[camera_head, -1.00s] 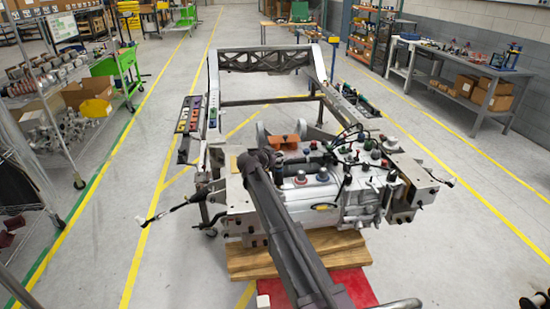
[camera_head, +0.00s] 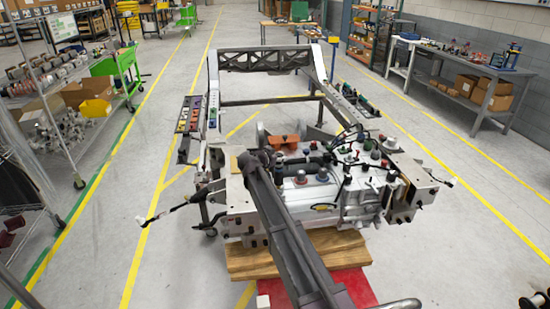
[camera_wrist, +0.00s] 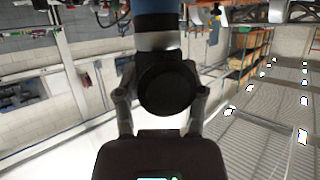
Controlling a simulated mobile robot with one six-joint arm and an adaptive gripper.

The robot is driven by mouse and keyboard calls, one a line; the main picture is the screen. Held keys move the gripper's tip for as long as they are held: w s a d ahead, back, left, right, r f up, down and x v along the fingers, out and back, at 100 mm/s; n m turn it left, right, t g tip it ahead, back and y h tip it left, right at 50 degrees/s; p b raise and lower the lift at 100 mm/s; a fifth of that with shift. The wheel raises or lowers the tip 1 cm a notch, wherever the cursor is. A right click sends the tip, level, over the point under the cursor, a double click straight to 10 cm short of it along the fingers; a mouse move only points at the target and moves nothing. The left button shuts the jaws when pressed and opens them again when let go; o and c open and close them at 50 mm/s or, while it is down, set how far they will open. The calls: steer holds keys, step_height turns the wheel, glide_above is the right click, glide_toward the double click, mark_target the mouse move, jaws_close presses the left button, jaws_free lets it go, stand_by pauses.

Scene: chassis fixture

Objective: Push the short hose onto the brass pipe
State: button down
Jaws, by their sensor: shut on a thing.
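My gripper (camera_wrist: 160,102) fills the middle of the wrist view, its two fingers closed around a black, round-ended piece that I take to be the short hose (camera_wrist: 168,85). A pale metallic band and a blue cylinder sit just above this piece; I cannot tell whether they touch it. In the head view my arm reaches forward over the chassis fixture (camera_head: 356,212), its end at the fixture's near left part. The fingertips and the hose are too small or hidden there. I cannot make out the brass pipe in either view.
Caps, knobs and cables crowd the fixture's top. An orange block (camera_head: 284,141) stands behind my arm's end.

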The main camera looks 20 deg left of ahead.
mark_target(278, 164)
steer(key=shift+f+b, duration=1.75)
steer(key=shift+b, duration=0.05)
stand_by(0.4)
steer(key=shift+c, duration=0.6)
jaws_free()
steer(key=shift+r, duration=0.15)
step_height(278, 164, up, 6)
steer(key=p, duration=0.6)
steer(key=shift+w, duration=0.15)
steer(key=shift+d, duration=0.15)
